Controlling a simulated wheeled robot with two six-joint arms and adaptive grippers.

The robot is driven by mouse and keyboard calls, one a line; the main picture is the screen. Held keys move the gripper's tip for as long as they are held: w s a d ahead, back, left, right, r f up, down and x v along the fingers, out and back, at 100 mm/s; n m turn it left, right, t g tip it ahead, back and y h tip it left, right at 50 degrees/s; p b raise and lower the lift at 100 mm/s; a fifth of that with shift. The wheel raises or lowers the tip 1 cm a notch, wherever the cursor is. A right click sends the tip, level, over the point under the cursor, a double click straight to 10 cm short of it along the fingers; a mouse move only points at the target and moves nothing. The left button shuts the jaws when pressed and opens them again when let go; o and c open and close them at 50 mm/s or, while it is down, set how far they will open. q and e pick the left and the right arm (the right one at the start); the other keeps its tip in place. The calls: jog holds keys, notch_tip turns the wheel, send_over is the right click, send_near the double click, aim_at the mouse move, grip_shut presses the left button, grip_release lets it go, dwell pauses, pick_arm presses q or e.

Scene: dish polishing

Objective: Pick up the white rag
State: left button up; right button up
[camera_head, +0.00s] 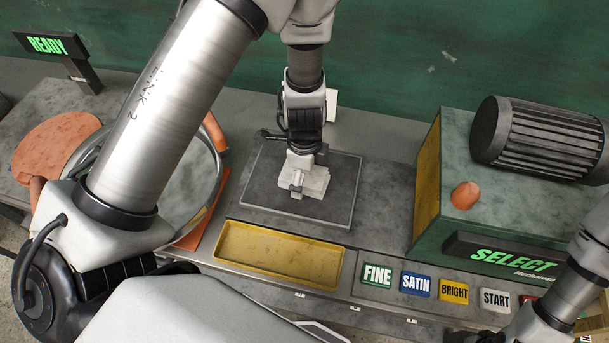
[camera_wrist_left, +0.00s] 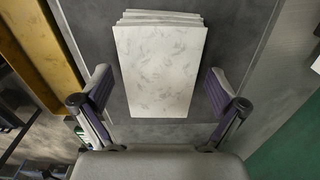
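The white rag (camera_head: 316,183) is a folded, layered pad lying on a dark grey mat (camera_head: 258,190) in the middle of the bench. In the left wrist view the rag (camera_wrist_left: 160,65) lies ahead, between the two fingers. My left gripper (camera_head: 298,187) points down over the rag and hides part of it. In the wrist view my left gripper (camera_wrist_left: 160,93) is open, with a gap between each finger and the rag's sides. My right arm comes in at the lower right. Its dark gripper (camera_head: 470,337) is cut by the bottom edge, so its fingers cannot be made out.
A yellow tray (camera_head: 280,257) lies in front of the mat. Buttons such as FINE (camera_head: 377,275) and START (camera_head: 495,299) line the front. A green machine with a ribbed motor (camera_head: 545,140) stands right. A round dish-like object (camera_head: 190,190) is partly behind my left arm.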

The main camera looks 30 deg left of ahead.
pick_arm(q)
jog(key=shift+s, duration=0.1)
jog(key=c, duration=1.2)
jog(key=shift+r, duration=0.15)
